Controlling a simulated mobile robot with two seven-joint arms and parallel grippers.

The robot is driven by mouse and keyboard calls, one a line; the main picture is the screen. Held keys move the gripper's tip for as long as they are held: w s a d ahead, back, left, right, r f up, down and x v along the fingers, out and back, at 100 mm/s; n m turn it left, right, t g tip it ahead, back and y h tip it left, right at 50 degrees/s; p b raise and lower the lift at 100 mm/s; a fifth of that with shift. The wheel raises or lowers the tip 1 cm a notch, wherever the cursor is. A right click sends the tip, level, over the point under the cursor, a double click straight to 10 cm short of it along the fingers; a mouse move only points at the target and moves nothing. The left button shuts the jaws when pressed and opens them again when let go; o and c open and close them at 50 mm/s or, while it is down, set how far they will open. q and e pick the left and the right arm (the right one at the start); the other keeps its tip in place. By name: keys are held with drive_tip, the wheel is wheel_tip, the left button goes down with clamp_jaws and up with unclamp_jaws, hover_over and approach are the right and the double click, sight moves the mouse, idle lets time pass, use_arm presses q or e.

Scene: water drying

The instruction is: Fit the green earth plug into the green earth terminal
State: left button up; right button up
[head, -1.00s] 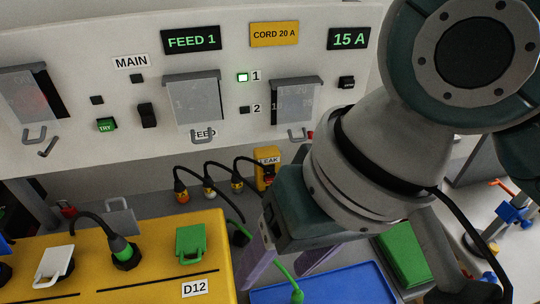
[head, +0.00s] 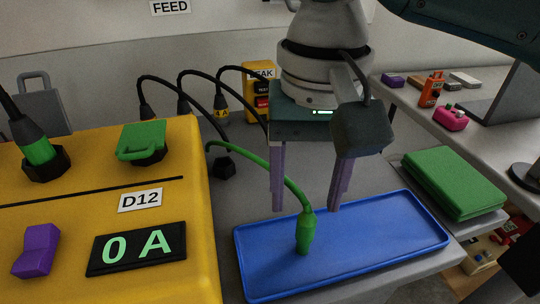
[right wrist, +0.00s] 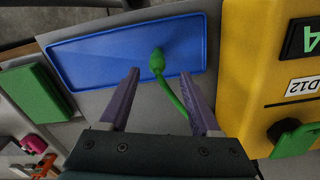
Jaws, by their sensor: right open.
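The green earth plug (head: 305,234) stands upright in the blue tray (head: 399,236), with its green cable running back and to the left. It also shows in the right wrist view (right wrist: 157,62). My right gripper (head: 305,210) is open above the tray, its purple fingers on either side of the plug and cable, apart from them. In the right wrist view the plug lies just beyond the fingertips. A green flap-covered socket (head: 141,142), likely the green earth terminal, is on top of the yellow box (head: 190,200); its opening is hidden. My left gripper is out of view.
A black plug with a green band (head: 38,152) sits in the yellow box's left socket. The box carries a D12 label (head: 140,200), a 0 A display (head: 136,247) and a purple switch (head: 37,250). A green book-like block (head: 454,182) lies right of the tray.

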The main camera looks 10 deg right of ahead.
sight(308, 216)
drive_tip(key=f, duration=0.3)
drive_tip(key=f+b, duration=0.1)
drive_tip(key=f, duration=0.2)
drive_tip(key=shift+s+d+b, duration=0.2)
drive_tip(key=shift+b, duration=0.1)
drive_tip(key=shift+c, duration=0.3)
drive_tip(key=shift+r, duration=0.1)
clamp_jaws()
